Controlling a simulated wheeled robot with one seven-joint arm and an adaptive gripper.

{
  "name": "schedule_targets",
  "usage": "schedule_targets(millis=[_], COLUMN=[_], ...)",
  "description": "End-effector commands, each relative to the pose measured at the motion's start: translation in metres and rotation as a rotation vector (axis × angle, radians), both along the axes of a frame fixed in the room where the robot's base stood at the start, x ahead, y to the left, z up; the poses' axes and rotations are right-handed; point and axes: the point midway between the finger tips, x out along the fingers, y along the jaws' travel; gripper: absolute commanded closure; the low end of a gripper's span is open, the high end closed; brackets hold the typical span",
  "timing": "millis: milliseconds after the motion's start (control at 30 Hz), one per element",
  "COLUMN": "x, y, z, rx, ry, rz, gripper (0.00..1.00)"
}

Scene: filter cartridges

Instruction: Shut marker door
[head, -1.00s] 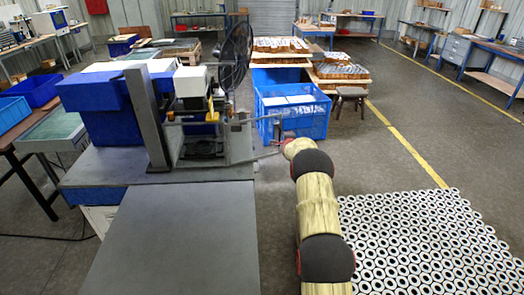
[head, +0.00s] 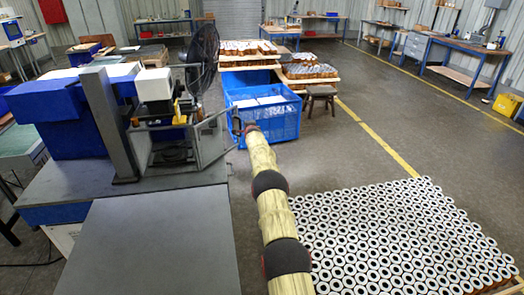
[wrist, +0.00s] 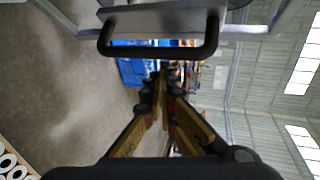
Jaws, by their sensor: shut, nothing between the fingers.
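The marker (head: 165,110) stands on the grey bench at the left in the head view. Its door (head: 213,140), a light metal frame with clear panes, stands swung out at the right side, open. In the wrist view the door's frame (wrist: 60,14) crosses the top, with a black U-shaped handle (wrist: 160,51) hanging from it. My gripper (wrist: 163,72) is shut and empty, its fingertips just below the handle bar in the picture; I cannot tell whether they touch it. In the head view my arm's end reaches the door's outer edge and hides the fingers.
A blue crate (head: 262,115) stands on the floor behind the door. A black fan (head: 203,57) stands behind the marker. Many white-ended cartridges (head: 390,235) fill a pallet at the right front. Open floor lies between the pallet and the far benches.

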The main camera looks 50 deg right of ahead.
Motion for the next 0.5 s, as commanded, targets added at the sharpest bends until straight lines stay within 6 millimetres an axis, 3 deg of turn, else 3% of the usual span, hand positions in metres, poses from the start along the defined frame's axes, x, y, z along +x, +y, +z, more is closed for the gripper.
schedule_targets(millis=[500], x=[0.020], y=[0.007], z=[0.002], rx=[-0.005], ry=[-0.008], rz=[0.093], gripper=[1.00])
